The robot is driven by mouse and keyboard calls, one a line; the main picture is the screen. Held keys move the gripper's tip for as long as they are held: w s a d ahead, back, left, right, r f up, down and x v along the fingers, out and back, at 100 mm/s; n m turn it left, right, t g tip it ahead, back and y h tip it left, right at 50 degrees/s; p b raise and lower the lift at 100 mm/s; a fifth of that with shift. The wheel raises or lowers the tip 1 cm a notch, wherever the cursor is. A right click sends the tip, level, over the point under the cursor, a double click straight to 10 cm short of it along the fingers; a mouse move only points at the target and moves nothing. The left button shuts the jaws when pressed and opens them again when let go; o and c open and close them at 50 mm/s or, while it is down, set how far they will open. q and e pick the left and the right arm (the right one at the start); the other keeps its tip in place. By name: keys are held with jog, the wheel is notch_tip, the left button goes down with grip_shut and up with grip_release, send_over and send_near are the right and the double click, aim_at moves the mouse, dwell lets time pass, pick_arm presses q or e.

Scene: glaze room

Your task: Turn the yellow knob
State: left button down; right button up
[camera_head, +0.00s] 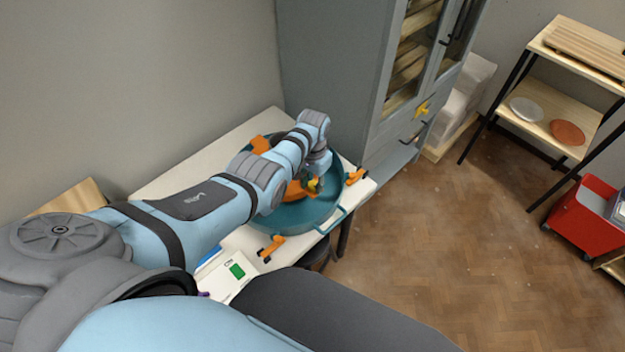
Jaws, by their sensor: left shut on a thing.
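My left gripper (319,172) reaches down over a teal round basin (278,218) on the white table. It is shut on a small yellow knob (313,184) at an orange part inside the basin. The fingers and arm hide much of the knob, so its turn angle cannot be told. Another yellow cross-shaped knob (422,109) is on the grey cabinet front, apart from the gripper. My right gripper is not in view.
Orange clamps (271,247) stand around the basin. A white device with a green screen (237,271) lies at the table's near side. The grey cabinet (335,75) stands close behind. A shelf (548,125) and red bin (582,222) are right; the floor between is clear.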

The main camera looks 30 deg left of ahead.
aim_at(313, 184)
pick_arm(q)
jog(key=shift+m, duration=2.3)
jog(key=c, duration=1.3)
grip_release()
jog(key=shift+f, duration=0.1)
jog(key=shift+w, duration=0.1)
notch_tip(313, 184, up, 12)
